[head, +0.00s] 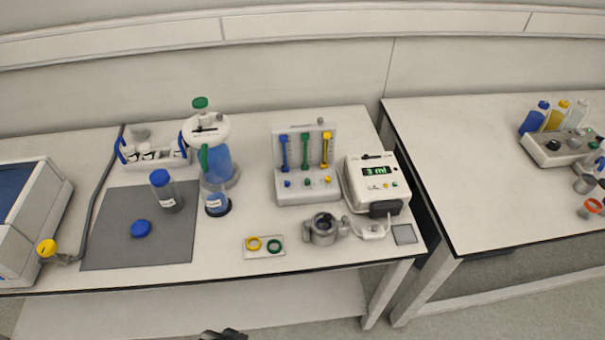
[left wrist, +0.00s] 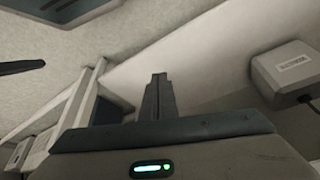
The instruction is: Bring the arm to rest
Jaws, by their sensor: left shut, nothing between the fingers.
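My left gripper (head: 222,335) shows only as a small dark tip at the bottom edge of the head view, in front of and below the table's front edge. It is apart from everything on the table. In the left wrist view my left gripper (left wrist: 158,95) has its fingers together, with nothing held. The rest of the left arm is hidden below the head view. My right gripper is in neither view.
The left table (head: 230,285) holds a grey mat (head: 110,235), a blue-capped bottle (head: 167,192), a blue lid (head: 141,228), a metal vessel (head: 323,230) and a display unit (head: 377,185). A narrow gap separates it from the right table (head: 470,180). The floor in front is clear.

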